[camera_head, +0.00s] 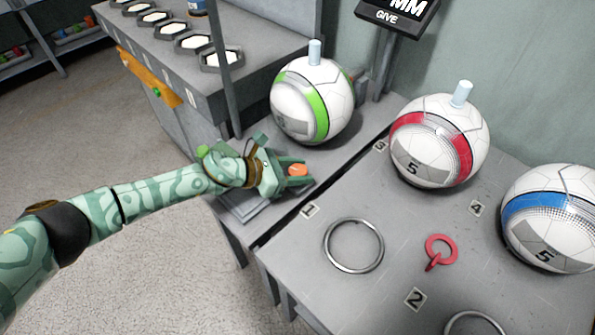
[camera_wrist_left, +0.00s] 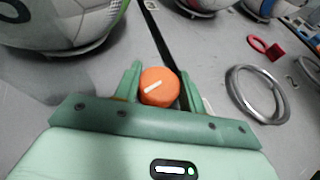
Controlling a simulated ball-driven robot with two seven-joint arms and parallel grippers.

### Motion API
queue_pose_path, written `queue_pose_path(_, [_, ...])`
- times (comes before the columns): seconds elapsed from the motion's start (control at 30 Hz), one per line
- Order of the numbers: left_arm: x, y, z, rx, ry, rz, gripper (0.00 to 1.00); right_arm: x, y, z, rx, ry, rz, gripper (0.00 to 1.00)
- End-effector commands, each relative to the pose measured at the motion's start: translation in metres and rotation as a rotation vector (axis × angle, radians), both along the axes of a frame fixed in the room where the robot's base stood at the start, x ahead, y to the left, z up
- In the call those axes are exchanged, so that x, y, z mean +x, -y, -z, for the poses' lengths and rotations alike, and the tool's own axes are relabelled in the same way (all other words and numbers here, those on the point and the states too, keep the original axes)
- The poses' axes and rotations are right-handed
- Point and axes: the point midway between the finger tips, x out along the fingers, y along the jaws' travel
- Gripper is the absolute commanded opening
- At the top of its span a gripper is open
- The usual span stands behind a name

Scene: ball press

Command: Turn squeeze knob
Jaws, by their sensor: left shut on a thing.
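The squeeze knob is a round orange knob (camera_head: 297,170) with a white line mark, low on the grey table at the press. My left gripper (camera_head: 293,175) is shut on it, one finger on each side. In the left wrist view the knob (camera_wrist_left: 159,87) sits between the two green fingers of the left gripper (camera_wrist_left: 158,88), its white mark tilted. A white ball with a green band (camera_head: 311,101) stands just behind the knob, with a pale valve tube on top. My right gripper is not in view.
A red-banded ball (camera_head: 439,141) and a blue-banded ball (camera_head: 552,217) stand on the right table. An empty metal ring (camera_head: 353,245) and a red ring tool (camera_head: 440,250) lie there too. A grey post (camera_head: 222,70) rises behind my left wrist.

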Motion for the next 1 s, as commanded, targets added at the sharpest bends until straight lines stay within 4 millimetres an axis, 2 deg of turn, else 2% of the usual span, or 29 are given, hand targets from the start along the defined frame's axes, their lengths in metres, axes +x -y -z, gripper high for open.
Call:
queue_pose_path(0.5, [0.0009,-0.0009,-0.0004,0.002,0.004,0.016,0.18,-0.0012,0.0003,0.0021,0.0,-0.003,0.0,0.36])
queue_pose_path(0.53, [0.001,-0.0008,-0.0005,0.002,0.004,0.016,0.49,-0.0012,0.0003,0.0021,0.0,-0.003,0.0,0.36])
queue_pose_path(0.6, [0.0008,-0.0006,-0.0004,0.001,0.003,0.016,0.62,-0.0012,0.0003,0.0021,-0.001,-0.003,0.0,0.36])
queue_pose_path(1.0, [-0.0001,-0.0011,-0.0011,0.001,0.002,0.017,0.62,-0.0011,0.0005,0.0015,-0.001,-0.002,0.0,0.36])
